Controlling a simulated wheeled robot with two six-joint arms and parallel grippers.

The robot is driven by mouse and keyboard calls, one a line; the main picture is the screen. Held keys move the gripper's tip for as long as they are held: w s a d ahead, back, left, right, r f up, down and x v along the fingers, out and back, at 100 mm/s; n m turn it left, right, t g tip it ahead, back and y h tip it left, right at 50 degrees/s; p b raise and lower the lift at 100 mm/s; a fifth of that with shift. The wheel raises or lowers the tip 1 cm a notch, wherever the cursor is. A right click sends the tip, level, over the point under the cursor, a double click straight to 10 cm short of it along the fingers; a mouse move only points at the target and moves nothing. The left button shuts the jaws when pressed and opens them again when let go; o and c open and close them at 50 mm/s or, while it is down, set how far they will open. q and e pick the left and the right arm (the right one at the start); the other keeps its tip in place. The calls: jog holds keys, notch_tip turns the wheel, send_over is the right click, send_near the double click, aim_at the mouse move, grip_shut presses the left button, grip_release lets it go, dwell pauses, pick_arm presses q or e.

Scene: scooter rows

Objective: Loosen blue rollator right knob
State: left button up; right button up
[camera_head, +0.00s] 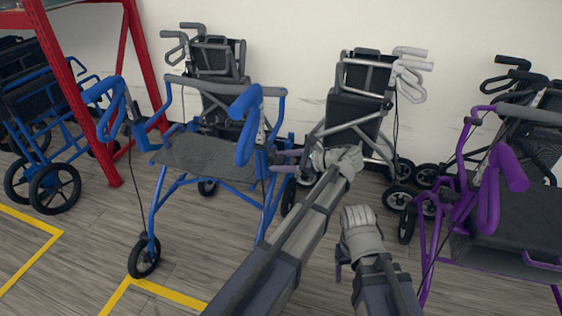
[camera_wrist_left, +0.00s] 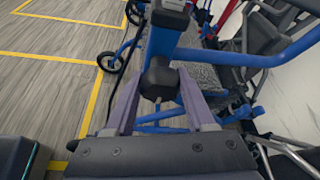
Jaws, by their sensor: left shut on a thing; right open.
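The blue rollator (camera_head: 248,135) stands at centre left in the head view, with a grey seat and blue handles. My left gripper (camera_head: 278,162) reaches its right side frame, below the right handle. In the left wrist view, the left fingers (camera_wrist_left: 160,100) are shut around a black knob (camera_wrist_left: 159,80) beside a blue tube. The knob is hidden behind the fingers and frame in the head view. My right gripper (camera_head: 340,262) is open, low and right of the left arm, touching nothing visible.
A purple rollator (camera_head: 490,195) stands at the right. Two grey rollators (camera_head: 212,68) (camera_head: 360,95) stand by the wall. A red rack post (camera_head: 75,95) and another blue rollator (camera_head: 40,130) are at the left. Yellow lines (camera_head: 165,293) mark the floor.

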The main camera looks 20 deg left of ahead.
pick_arm(q)
grip_shut()
